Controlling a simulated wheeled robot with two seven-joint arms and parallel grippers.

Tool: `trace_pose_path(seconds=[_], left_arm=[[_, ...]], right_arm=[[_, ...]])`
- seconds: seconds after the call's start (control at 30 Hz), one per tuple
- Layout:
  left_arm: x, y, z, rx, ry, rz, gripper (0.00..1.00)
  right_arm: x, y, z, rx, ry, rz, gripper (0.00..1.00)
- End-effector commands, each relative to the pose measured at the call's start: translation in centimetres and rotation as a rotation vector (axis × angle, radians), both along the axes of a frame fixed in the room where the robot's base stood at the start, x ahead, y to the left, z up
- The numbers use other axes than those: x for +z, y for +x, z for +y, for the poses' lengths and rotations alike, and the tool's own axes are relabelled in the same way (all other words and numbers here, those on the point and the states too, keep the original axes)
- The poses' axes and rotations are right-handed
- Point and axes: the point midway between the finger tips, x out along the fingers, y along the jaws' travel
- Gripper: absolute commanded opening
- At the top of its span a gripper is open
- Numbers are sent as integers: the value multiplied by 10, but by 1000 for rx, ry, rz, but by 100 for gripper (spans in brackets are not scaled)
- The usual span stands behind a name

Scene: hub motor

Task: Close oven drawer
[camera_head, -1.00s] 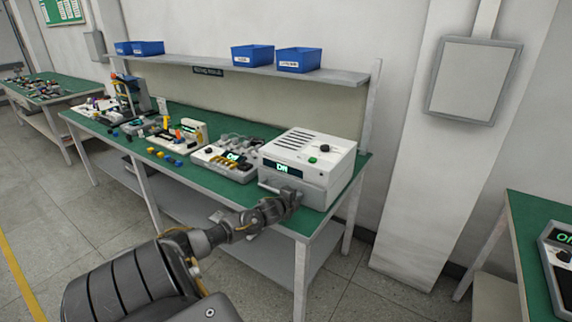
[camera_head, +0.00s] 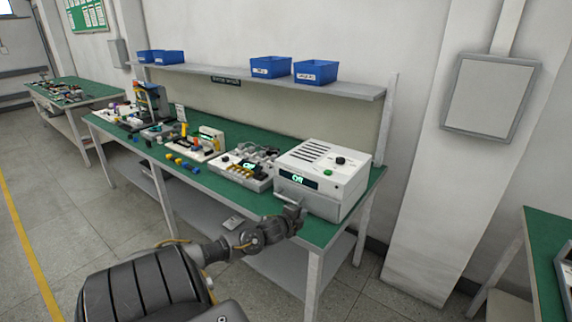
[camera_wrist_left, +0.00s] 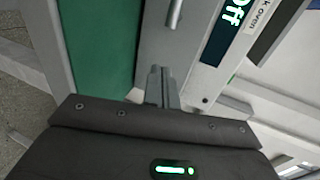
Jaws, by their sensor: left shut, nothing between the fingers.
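The white oven (camera_head: 345,190) stands at the right end of the green bench, with vents and a black knob on top. Its front display (camera_head: 297,180) is lit green and reads "Off"; it also shows in the left wrist view (camera_wrist_left: 225,30). The drawer front is below the display and looks about flush with the body, though my gripper hides part of it. A grey bar handle (camera_wrist_left: 174,12) shows in the left wrist view. My left gripper (camera_head: 293,210) is shut and empty, its fingertips at or very near the drawer front, beside the handle. My right gripper is out of view.
The green bench (camera_head: 315,232) carries several kits and devices left of the oven. A shelf (camera_head: 345,88) with blue bins runs above. A grey wall box (camera_head: 490,95) hangs on the right. Another green bench (camera_head: 548,240) stands at the far right.

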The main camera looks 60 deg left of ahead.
Motion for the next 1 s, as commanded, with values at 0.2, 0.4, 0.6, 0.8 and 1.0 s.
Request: trace_pose_path(seconds=[0.2,0.4,0.6,0.8,1.0], left_arm=[[7,-36,-19,-13,-2,6,0],[16,-58,-26,-10,-1,4,0],[20,-67,-29,-7,-1,4,0],[20,-68,-29,-8,-1,3,0],[20,-68,-29,-8,-3,3,0]], right_arm=[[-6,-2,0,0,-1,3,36],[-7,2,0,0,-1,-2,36],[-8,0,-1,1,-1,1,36],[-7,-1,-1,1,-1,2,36],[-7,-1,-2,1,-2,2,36]])
